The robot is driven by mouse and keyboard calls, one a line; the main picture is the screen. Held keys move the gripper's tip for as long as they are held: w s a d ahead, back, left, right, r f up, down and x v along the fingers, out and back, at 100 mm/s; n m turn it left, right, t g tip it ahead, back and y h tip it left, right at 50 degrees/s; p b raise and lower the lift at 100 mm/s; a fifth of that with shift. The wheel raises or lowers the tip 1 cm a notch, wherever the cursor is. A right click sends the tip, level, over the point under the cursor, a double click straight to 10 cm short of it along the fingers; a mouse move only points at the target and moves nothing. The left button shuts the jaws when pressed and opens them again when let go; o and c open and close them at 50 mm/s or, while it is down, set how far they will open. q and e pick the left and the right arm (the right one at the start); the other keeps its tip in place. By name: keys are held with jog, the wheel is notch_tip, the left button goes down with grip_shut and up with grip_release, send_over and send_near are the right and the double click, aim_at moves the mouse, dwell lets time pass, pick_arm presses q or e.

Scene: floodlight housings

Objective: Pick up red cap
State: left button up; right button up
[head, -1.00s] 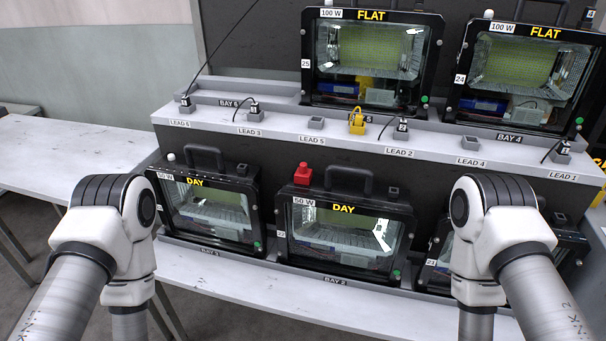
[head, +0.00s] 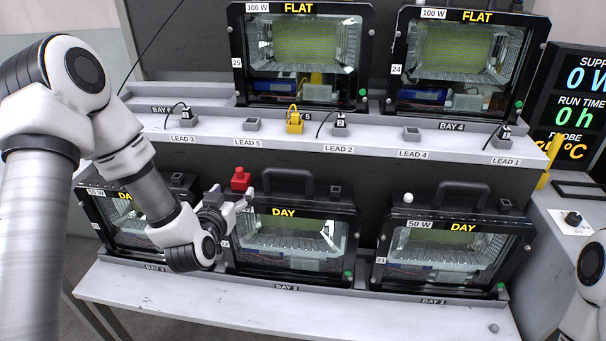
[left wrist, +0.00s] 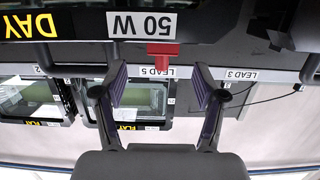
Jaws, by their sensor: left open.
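The red cap (head: 241,179) sits on top of the middle lower DAY housing (head: 228,207), at its left end beside the handle. In the left wrist view, which is upside down, the red cap (left wrist: 162,56) shows just beyond the fingertips and about midway between them. My left gripper (head: 236,199) is at the top left corner of that housing, close to the cap. In the left wrist view its two fingers (left wrist: 160,72) are spread with nothing between them. My right gripper is out of the picture.
The housing's black handle (head: 288,181) stands right of the cap. Other DAY housings stand on either side, the right one with a white cap (head: 408,198). FLAT housings stand above.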

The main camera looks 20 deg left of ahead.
aim_at(239, 179)
pick_arm(q)
jog(key=p+x, duration=0.1)
jog(key=x, duration=0.7)
jog(key=shift+a+r, duration=0.1)
jog(key=shift+a, duration=0.05)
jog(key=shift+s, duration=0.1)
jog(key=c, duration=1.2)
jog(key=shift+r, duration=0.2)
